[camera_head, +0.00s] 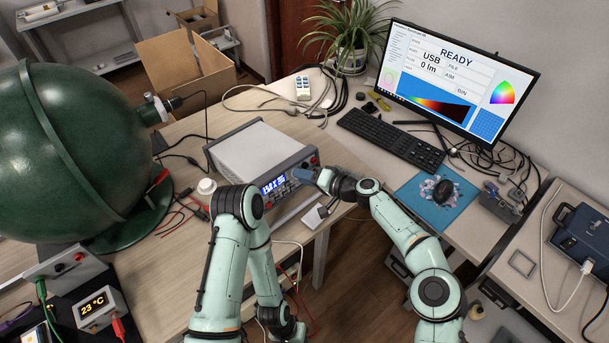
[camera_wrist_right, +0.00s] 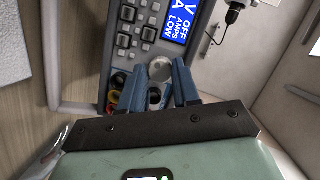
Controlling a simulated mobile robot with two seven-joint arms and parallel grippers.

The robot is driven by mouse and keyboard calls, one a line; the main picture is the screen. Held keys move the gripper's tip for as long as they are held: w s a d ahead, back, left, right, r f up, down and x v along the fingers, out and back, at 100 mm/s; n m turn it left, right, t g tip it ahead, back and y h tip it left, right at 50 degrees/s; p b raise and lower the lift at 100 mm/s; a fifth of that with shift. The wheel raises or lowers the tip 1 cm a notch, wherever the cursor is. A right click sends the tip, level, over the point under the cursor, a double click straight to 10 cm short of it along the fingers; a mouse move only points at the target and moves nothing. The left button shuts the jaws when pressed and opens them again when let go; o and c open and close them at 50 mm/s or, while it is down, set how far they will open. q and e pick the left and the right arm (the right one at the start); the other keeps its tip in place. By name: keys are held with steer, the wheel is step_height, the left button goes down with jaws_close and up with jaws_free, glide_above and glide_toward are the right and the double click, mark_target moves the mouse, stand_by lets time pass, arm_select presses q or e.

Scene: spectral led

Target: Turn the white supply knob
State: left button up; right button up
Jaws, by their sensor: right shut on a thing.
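The power supply (camera_head: 255,148) is a grey box with a blue lit display, standing on the wooden table. In the right wrist view, its dark front panel (camera_wrist_right: 115,50) has buttons, coloured sockets and a blue display (camera_wrist_right: 182,18) with the words OFF, AMPS and LOW. The pale round supply knob (camera_wrist_right: 160,68) sits between the blue fingers of my right gripper (camera_wrist_right: 160,72). My right gripper (camera_head: 304,174) is at the right end of the front panel and shut on the knob.
A large green sphere (camera_head: 70,150) stands at the left, with cables and a small white jar (camera_head: 207,186) beside the supply. A keyboard (camera_head: 392,138), monitor (camera_head: 455,75) and blue mat (camera_head: 410,190) lie to the right. A white block (camera_head: 314,216) is near the table edge.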

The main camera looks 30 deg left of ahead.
arm_select(q)
steer(key=shift+w+r, duration=0.15)
arm_select(e)
steer(key=shift+m, duration=0.5)
steer(key=o, duration=1.1)
steer(key=shift+c, duration=0.2)
steer(key=shift+d, duration=0.1)
arm_select(q)
steer(key=shift+s+f+b, duration=0.5)
steer(key=shift+f+b, duration=0.15)
steer(key=shift+f, duration=0.15)
steer(key=shift+s+f+b, duration=0.55)
steer(key=shift+f+b, duration=0.05)
steer(key=shift+f, duration=0.2)
steer(key=shift+s+f+b, duration=0.5)
steer(key=shift+f+b, duration=0.15)
steer(key=shift+f, duration=0.15)
arm_select(e)
steer(key=v, duration=1.3)
steer(key=shift+d, duration=0.15)
steer(key=shift+f, duration=0.15)
